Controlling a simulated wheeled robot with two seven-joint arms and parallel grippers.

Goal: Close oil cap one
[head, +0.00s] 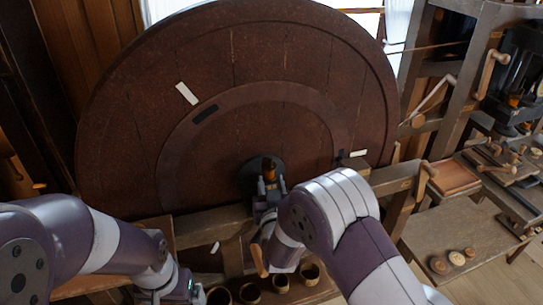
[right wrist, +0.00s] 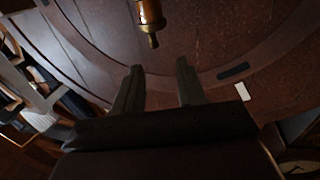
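A small brass oil cup (head: 270,174) with a dark top sits at the hub of the big dark wheel (head: 240,62). In the right wrist view the brass oil cup (right wrist: 149,16) is at the top edge, partly cut off. I cannot tell whether its cap is open or closed. My right gripper (head: 266,192) is just below the cup in the head view. In the right wrist view its two fingers (right wrist: 159,70) are apart with nothing between them, and the cup lies beyond the tips. My left gripper (head: 190,294) is low at the left, partly cut off, its fingers unclear.
Several round wooden cups (head: 250,292) stand below my right arm. Small turned pieces (head: 456,258) lie on the low bench (head: 480,225) at the right. A wooden frame with handles (head: 428,172) stands right of the wheel.

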